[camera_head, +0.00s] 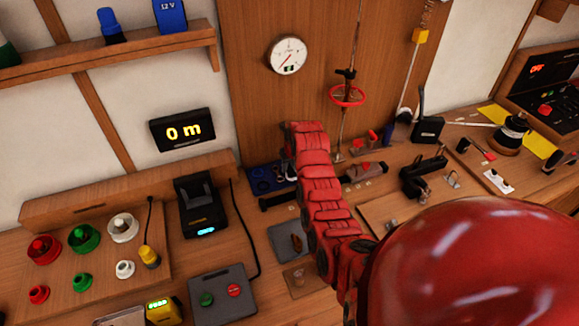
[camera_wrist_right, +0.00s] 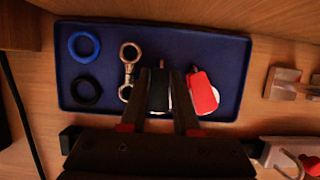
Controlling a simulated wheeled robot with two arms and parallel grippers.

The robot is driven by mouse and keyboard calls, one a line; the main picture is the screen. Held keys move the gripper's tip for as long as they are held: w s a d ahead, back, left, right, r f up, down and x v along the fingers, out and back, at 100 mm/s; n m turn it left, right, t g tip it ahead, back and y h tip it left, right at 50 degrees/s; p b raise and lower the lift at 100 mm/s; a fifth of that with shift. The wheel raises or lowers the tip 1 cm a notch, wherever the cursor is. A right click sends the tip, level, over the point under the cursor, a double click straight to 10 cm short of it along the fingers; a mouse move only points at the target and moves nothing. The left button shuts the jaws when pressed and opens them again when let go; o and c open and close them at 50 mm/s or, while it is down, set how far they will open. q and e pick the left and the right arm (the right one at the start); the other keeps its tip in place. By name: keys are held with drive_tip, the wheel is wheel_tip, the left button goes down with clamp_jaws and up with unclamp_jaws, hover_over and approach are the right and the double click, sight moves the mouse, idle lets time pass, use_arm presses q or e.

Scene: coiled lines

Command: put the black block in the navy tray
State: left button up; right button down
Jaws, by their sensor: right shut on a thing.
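The navy tray (camera_wrist_right: 222,48) lies below my right gripper in the wrist view; its left part shows beside my red arm in the head view (camera_head: 259,186). My right gripper (camera_wrist_right: 160,78) points down over the middle of the tray. Its two fingers are shut on a black block (camera_wrist_right: 158,92), mostly hidden between them. I cannot tell whether the block touches the tray floor. In the head view my arm hides most of this gripper. My left gripper is not in view.
The tray holds a blue ring (camera_wrist_right: 84,45), a black ring (camera_wrist_right: 86,90), a metal link (camera_wrist_right: 129,58) and a red tag (camera_wrist_right: 203,94) close beside the right finger. A black charger-like device (camera_head: 202,207) stands left of the tray. A wooden wall is behind it.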

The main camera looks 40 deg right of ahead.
sight(292, 173)
drive_tip(key=c, duration=0.9)
unclamp_jaws()
drive_tip(key=shift+r, duration=0.35)
drive_tip(key=b+v, duration=0.2)
drive_tip(key=v, duration=0.3)
drive_tip(key=shift+s+r, duration=0.15)
drive_tip(key=shift+r, duration=0.05)
drive_tip(key=p+v, duration=0.4)
drive_tip(key=v, duration=0.2)
